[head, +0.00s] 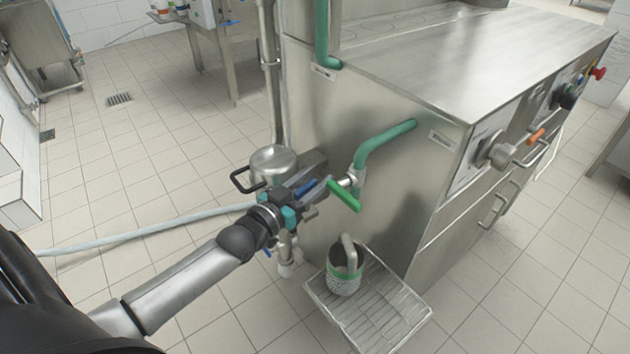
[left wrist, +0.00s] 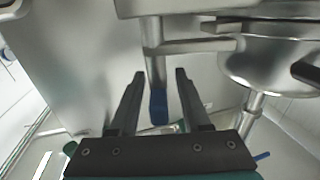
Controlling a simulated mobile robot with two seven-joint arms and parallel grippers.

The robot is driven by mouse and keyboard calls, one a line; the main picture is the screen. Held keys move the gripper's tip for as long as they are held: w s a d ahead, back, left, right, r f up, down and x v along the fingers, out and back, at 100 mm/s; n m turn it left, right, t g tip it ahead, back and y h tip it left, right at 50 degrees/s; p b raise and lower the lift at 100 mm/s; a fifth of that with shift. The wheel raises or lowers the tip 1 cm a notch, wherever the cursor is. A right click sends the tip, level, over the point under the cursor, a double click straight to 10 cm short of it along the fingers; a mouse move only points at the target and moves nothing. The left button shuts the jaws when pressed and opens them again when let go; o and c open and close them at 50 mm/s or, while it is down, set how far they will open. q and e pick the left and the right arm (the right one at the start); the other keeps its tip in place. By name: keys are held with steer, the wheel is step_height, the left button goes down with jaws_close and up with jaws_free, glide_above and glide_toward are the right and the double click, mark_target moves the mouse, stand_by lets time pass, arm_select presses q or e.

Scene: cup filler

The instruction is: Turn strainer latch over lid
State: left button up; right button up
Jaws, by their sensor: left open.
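The steel strainer (head: 273,160) has a round lid and stands beside the machine's side wall. Its rounded body also shows at the right of the left wrist view (left wrist: 265,70). A black loop handle (head: 241,181) sticks out on its left. A steel lever with a blue tip (left wrist: 158,108) lies between my left gripper's fingers in the left wrist view. The pictures do not settle whether this lever is the latch. My left gripper (head: 312,194) is open, just right of and in front of the strainer. No grip on the lever shows. My right gripper is out of view.
A green-handled valve (head: 344,196) and green pipe (head: 385,143) are close right of the gripper. A cup (head: 344,272) stands on a wire tray (head: 402,315) below. A pale hose (head: 140,233) runs left.

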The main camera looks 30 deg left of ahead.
arm_select(q)
steer(key=shift+w, duration=0.15)
jaws_close()
stand_by(0.4)
